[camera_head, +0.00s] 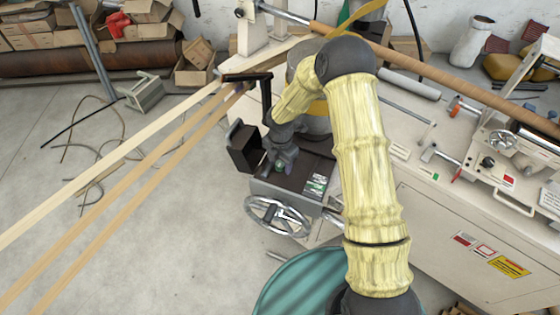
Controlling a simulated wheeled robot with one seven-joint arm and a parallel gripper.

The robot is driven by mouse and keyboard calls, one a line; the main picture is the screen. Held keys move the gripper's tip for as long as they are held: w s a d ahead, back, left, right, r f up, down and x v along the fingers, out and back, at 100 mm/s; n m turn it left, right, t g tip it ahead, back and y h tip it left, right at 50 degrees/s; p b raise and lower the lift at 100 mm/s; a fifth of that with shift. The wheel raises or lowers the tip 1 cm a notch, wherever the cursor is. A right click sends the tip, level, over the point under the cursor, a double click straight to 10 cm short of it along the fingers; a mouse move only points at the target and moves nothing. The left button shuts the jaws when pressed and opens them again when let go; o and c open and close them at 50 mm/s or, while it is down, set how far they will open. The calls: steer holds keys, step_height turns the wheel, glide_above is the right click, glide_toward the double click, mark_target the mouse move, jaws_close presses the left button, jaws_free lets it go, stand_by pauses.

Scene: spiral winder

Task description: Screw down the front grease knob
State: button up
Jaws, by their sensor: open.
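My gripper (281,160) hangs at the end of my yellow-sleeved arm, pointing down over the grey machine head (290,190) above the handwheel. Its jaws are open, but the fingertips are small and dark here. A small green spot (279,166) shows right at the fingertips; I cannot tell whether it is part of the front grease knob or whether the gripper touches it. No grease knob can be made out clearly, and my gripper and arm hide part of the machine top.
A spoked handwheel (278,216) sticks out in front of the machine head. A dark box (243,147) stands left of my gripper. Paper strips (130,160) run diagonally at left. A teal drum (300,285) is below. The white machine bench (450,235) extends right.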

steer(key=shift+c, duration=0.4)
steer(key=c, duration=0.9)
